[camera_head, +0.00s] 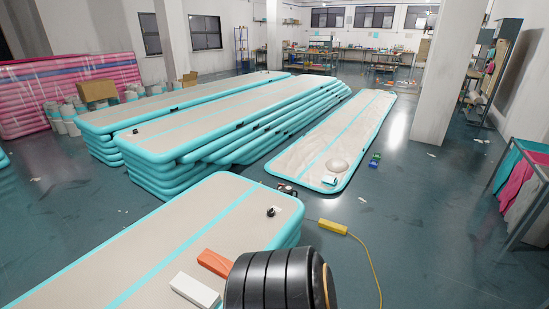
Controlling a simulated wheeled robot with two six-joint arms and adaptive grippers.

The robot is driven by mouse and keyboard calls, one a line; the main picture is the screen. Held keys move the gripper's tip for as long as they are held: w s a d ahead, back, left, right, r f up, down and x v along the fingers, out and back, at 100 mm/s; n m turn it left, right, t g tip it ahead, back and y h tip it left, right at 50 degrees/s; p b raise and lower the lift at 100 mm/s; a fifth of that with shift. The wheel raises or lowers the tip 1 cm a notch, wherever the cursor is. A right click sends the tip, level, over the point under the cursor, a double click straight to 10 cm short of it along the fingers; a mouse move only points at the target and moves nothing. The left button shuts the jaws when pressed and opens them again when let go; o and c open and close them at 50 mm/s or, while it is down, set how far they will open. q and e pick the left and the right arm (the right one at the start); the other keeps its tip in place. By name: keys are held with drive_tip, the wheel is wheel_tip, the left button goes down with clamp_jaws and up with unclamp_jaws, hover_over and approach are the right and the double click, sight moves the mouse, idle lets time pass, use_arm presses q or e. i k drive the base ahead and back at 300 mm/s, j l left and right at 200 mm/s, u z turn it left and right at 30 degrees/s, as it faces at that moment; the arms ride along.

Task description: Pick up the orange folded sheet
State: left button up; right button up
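A small orange rectangular piece (214,262), which looks like the orange folded sheet, lies on the beige top of the nearest inflatable track (150,244). It is just left of a black ribbed cylinder (272,281), which may cover its right end. A white block (195,290) lies beside it on the near side. I cannot make out the folds in the orange piece. Neither of my grippers is in view, so nothing shows in contact with the orange piece.
Stacked teal-edged tracks (230,115) stand ahead, and a single track (345,135) lies on the floor to their right. A yellow box (333,227) with a yellow cord lies on the floor. A cloth rack (520,195) stands right. Floor between is mostly clear.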

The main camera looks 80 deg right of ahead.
sight(218, 265)
drive_tip(key=z, duration=2)
drive_tip(key=i+l+u, duration=0.1)
drive_tip(key=i+l, duration=0.5)
drive_tip(key=l, duration=0.2)
drive_tip(key=i+l+u, duration=0.15)
drive_tip(key=i+l, duration=0.15)
drive_tip(key=u, duration=1.35)
